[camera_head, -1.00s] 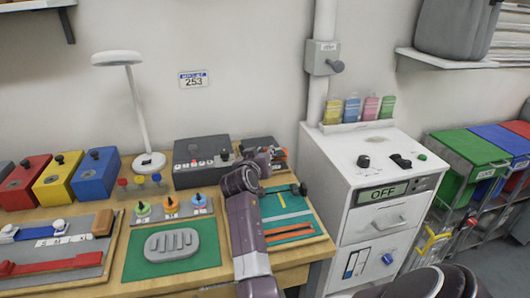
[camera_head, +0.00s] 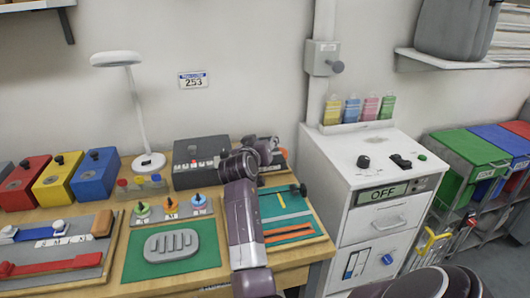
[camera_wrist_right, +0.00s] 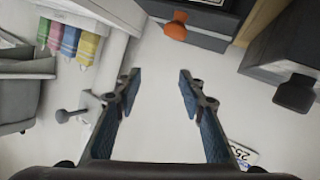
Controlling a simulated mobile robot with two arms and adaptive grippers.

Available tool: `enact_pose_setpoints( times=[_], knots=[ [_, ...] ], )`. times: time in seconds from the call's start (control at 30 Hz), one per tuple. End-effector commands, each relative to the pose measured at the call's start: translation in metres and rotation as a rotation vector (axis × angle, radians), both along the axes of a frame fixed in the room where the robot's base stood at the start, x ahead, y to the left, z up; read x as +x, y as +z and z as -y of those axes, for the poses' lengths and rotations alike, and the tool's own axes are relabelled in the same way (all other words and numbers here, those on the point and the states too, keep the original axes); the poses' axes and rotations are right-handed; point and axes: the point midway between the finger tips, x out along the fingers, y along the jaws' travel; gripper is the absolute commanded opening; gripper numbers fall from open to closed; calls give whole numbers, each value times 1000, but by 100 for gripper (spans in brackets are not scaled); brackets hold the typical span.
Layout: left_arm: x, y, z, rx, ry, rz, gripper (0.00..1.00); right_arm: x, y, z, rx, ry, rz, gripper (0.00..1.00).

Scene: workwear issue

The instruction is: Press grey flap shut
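I cannot tell for sure which part is the grey flap. A low dark grey box (camera_head: 283,155) at the back of the bench is mostly hidden by my right gripper (camera_head: 268,150). In the right wrist view a dark grey box (camera_wrist_right: 210,18) with an orange knob (camera_wrist_right: 175,28) lies beyond the fingertips; whether any lid on it is up or down is unclear. My right gripper (camera_wrist_right: 157,75) is open there, with nothing between its fingers and the wall behind them. My left gripper is not in view.
A dark grey button box (camera_head: 196,177) stands left of my right arm. A lamp (camera_head: 146,125), coloured boxes (camera_head: 96,176) and a green mat (camera_head: 205,251) are further left. A white cabinet (camera_head: 345,215) stands right. A grey switch box (camera_head: 321,58) is on the wall pipe.

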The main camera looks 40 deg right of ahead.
Motion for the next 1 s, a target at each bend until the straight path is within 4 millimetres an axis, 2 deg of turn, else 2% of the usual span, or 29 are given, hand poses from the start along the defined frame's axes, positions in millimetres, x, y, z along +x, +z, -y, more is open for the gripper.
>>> enact_pose_setpoints(
  times=[0.03, 0.1, 0.3, 1.0],
  knots=[
    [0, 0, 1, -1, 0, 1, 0, 0, 13, 0, 0, 0, 6, 37],
    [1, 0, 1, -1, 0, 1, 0, 0, 26, 0, 0, -1, 4, 37],
    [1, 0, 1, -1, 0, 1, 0, 0, 49, 0, 1, 0, -1, 37],
    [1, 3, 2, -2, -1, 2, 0, 0, 57, 0, 1, 0, -2, 37]
  ],
)
